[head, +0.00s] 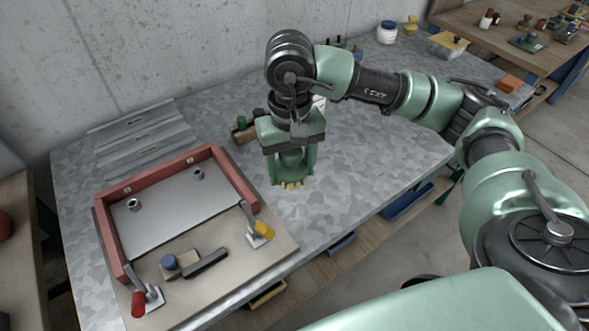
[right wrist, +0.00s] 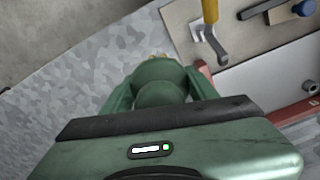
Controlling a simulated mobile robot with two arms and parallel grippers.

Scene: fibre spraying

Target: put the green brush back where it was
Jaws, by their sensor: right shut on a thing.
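My right gripper (head: 292,170) points down over the metal table (head: 372,165), just right of the red-edged mould. It is shut on the green brush (head: 291,158), whose yellow bristles show at the bottom, close above or on the table; I cannot tell if they touch. In the right wrist view the brush's rounded green body (right wrist: 160,72) sits between the fingers of the gripper (right wrist: 158,92). A wooden rack (head: 240,134) with dark upright items stands behind the gripper, partly hidden by it. My left gripper is not in view.
The red-edged mould (head: 108,237) has a yellow-handled clamp (head: 262,232) and a red-handled clamp (head: 142,299). A blue-knobbed wooden block (head: 180,265) lies on its board. A white jar (head: 387,32) and a tub (head: 447,44) stand at the back. The table right of the gripper is clear.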

